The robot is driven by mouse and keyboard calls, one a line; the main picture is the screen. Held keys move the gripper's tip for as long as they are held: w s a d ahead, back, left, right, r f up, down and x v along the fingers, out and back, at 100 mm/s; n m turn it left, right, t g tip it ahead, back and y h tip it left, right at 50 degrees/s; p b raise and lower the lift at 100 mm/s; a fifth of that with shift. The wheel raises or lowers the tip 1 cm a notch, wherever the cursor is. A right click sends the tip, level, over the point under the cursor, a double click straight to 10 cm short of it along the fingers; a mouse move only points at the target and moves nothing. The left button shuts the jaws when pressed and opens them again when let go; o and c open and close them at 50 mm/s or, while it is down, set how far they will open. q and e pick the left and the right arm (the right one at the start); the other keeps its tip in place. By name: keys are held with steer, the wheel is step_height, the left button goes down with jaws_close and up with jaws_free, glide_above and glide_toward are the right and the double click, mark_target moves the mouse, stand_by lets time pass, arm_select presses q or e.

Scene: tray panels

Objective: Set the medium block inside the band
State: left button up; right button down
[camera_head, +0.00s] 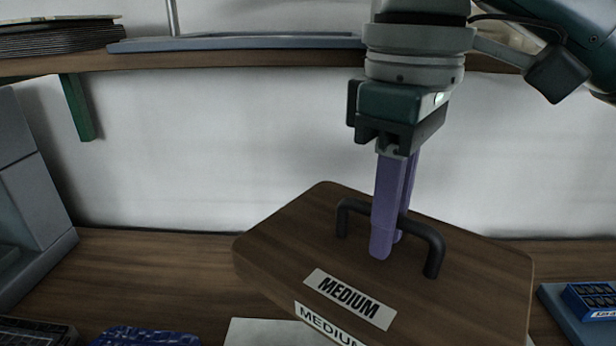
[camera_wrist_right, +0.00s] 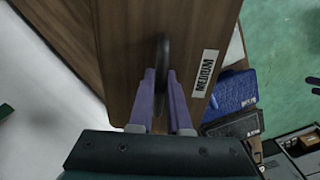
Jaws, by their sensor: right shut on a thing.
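The medium block (camera_head: 450,275) is a brown wooden slab with a black arched handle (camera_head: 436,243) and "MEDIUM" labels on its top and front side. It is turned at an angle to the shelf and appears held above the table. My right gripper (camera_head: 386,250) is shut on the handle, its purple fingers pointing down. In the right wrist view, the block (camera_wrist_right: 135,60) and the fingers (camera_wrist_right: 162,85) at the handle fill the middle. I cannot make out the band. Small dark purple shapes at that view's right edge may be my left gripper's fingers.
A white sheet (camera_head: 258,333) lies partly hidden below the block. A blue patterned item (camera_head: 145,337) and a dark one (camera_head: 35,332) lie front left. Grey bins (camera_head: 30,175) stand left, a blue tray (camera_head: 560,312) right. A shelf (camera_head: 200,60) crosses behind.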

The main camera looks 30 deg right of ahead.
steer(key=w+a+r+m, duration=0.1)
steer(key=a+r+m, duration=0.3)
steer(key=a+r, duration=0.6)
steer(key=a, duration=0.3)
steer(key=shift+r+m, duration=0.25)
steer(key=shift+m, duration=0.15)
